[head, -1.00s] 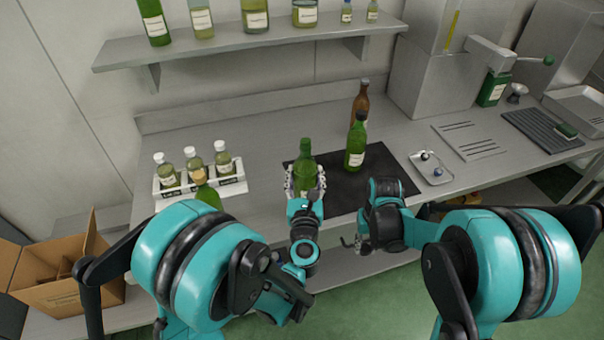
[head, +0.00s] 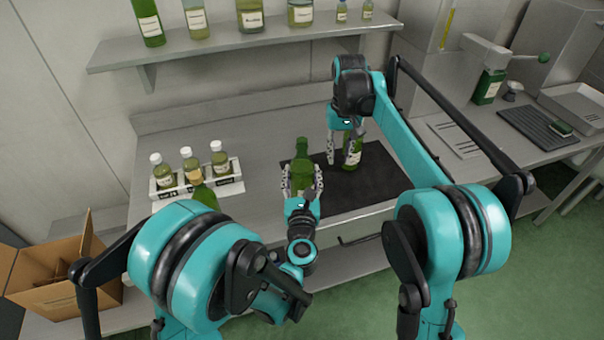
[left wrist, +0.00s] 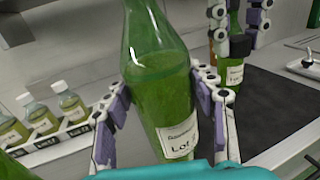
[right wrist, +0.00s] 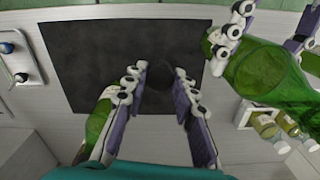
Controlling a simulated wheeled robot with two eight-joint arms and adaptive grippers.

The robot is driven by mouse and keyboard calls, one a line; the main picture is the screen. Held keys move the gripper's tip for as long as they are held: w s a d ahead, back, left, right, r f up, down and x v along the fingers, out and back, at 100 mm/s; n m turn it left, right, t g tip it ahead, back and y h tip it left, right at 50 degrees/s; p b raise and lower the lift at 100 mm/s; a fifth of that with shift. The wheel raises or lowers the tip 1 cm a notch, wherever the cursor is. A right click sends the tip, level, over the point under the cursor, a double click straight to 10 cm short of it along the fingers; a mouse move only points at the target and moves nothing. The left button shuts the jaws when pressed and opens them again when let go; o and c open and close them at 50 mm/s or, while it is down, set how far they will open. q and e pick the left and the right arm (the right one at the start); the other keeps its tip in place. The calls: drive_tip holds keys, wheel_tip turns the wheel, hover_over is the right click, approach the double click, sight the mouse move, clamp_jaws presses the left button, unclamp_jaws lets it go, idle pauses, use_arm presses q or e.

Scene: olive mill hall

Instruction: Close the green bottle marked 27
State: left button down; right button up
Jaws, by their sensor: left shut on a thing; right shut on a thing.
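A green bottle (head: 302,158) stands upright at the left edge of the dark mat. My left gripper (head: 301,181) is shut around its body. In the left wrist view its label (left wrist: 178,138) reads "Lot", but the number is not legible. My right gripper (head: 344,160) is over the mat, beside a second green bottle (head: 354,150) and partly covering it. In the right wrist view my right gripper (right wrist: 160,75) is shut on a small dark round thing (right wrist: 181,77), perhaps a stopper, hard to make out against the mat. The held bottle also shows there (right wrist: 268,72).
A white rack (head: 230,188) with several small bottles stands left, with another green bottle (head: 205,196) in front. The right wrist view shows a small tray (right wrist: 33,48) with a blue and a dark knob. A shelf (head: 240,46) with bottles hangs above. A cardboard box (head: 60,285) stands lower left.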

sight(302, 140)
drive_tip(key=shift+n, duration=0.5)
drive_tip(key=s+a+r, duration=0.1)
drive_tip(key=a+r, duration=0.2)
drive_tip(key=r, duration=0.2)
drive_tip(key=s+a+r, duration=0.2)
drive_tip(key=a+r, duration=0.2)
drive_tip(key=r, duration=0.2)
drive_tip(key=s+a+r, duration=0.1)
drive_tip(key=a+r, duration=0.2)
drive_tip(key=r, duration=0.3)
drive_tip(key=shift+s+a+r, duration=0.15)
drive_tip(key=shift+s+r, duration=0.05)
drive_tip(key=shift+s, duration=0.05)
drive_tip(key=shift+f, duration=2.05)
drive_tip(key=shift+f, duration=0.85)
drive_tip(key=shift+s+f, duration=0.1)
drive_tip(key=shift+f, duration=0.45)
